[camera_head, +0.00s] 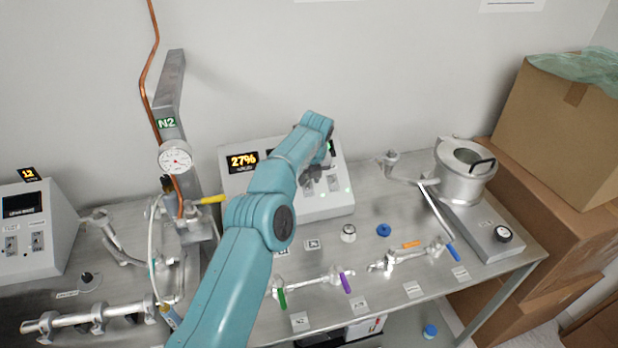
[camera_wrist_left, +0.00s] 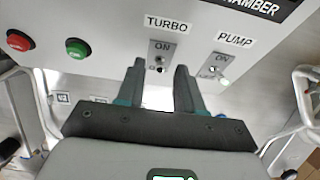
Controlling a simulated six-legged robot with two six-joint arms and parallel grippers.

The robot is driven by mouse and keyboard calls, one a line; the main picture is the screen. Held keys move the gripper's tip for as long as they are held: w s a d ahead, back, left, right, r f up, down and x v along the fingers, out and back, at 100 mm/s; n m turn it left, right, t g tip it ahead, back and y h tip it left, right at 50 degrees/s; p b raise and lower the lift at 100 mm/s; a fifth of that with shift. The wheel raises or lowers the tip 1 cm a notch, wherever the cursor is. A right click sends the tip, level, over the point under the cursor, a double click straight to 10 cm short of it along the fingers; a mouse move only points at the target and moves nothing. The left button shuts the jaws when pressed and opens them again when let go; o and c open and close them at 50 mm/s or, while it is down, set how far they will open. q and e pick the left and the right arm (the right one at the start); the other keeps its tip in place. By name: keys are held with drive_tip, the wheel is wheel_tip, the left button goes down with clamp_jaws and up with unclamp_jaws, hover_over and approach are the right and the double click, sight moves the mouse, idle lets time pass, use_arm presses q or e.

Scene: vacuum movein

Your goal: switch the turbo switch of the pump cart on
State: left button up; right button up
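The pump cart's control box (camera_head: 335,205) is a pale grey box with a yellow "27%" display, standing against the wall. In the left wrist view the turbo switch (camera_wrist_left: 160,66) is a small metal toggle on a grey plate under the "TURBO" label, with "ON" above it. Its lever tip appears low on the plate, but its exact tilt is hard to tell. My left gripper (camera_wrist_left: 160,85) is open and empty, its two fingers apart just below the switch. In the head view my left arm hides part of the box front. My right gripper is not in view.
A similar pump switch (camera_wrist_left: 220,68) sits right of the turbo switch. A red button (camera_wrist_left: 18,40) and a green button (camera_wrist_left: 77,48) are to the left. Cardboard boxes (camera_head: 550,120) stand at the right.

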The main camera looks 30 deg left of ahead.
use_arm(q)
drive_tip(key=v, duration=1.6)
drive_tip(key=shift+a, duration=0.1)
drive_tip(key=shift+f, duration=0.1)
